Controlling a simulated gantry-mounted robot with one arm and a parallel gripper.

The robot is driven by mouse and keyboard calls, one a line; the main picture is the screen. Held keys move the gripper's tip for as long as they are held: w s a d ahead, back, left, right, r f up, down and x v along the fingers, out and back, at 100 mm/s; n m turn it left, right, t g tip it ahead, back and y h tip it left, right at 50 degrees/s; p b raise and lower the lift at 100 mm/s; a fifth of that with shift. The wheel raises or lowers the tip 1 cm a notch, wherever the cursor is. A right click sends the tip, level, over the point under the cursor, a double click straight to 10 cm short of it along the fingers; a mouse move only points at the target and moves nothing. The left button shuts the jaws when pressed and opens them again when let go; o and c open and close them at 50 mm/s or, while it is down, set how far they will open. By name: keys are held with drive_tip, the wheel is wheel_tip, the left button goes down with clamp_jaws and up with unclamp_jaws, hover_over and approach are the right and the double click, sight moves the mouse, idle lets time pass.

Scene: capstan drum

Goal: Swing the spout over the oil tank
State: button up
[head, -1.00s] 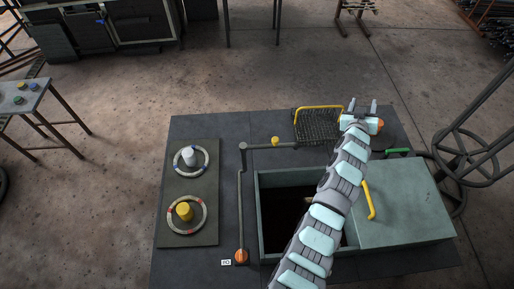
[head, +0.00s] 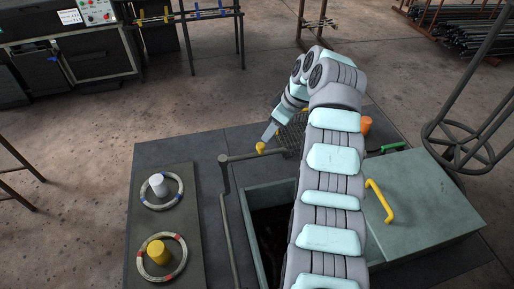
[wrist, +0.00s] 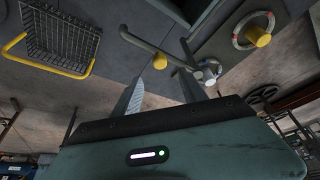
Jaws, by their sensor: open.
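The spout (head: 238,158) is a thin grey pipe reaching right from an upright post, with a yellow knob (head: 260,148) on it. The oil tank appears to be the grey-green box (head: 262,190) with a dark opening, its right part covered by a lid; my arm hides part of it. The spout lies behind the opening, near its far edge. My gripper (head: 269,132) points down by the knob, partly hidden by my wrist. In the wrist view, the knob (wrist: 159,62) shows between the open fingers of my gripper (wrist: 157,66), with no clear contact. The pipe (wrist: 140,44) runs behind it.
A wire basket (wrist: 62,40) with a yellow handle stands close to the spout, partly behind my arm in the head view. A panel at left carries a white knob (head: 157,184) and a yellow knob (head: 158,252) inside rings. A yellow lid handle (head: 380,201) stands right of my arm.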

sight(261, 145)
drive_tip(key=b+x, duration=0.3)
drive_tip(key=x, duration=0.6)
drive_tip(key=shift+w+a+f+b, duration=0.1)
drive_tip(key=shift+a+f+b, duration=0.1)
drive_tip(key=shift+f+b, duration=0.1)
drive_tip(key=shift+c, duration=0.4)
clamp_jaws()
idle(0.6)
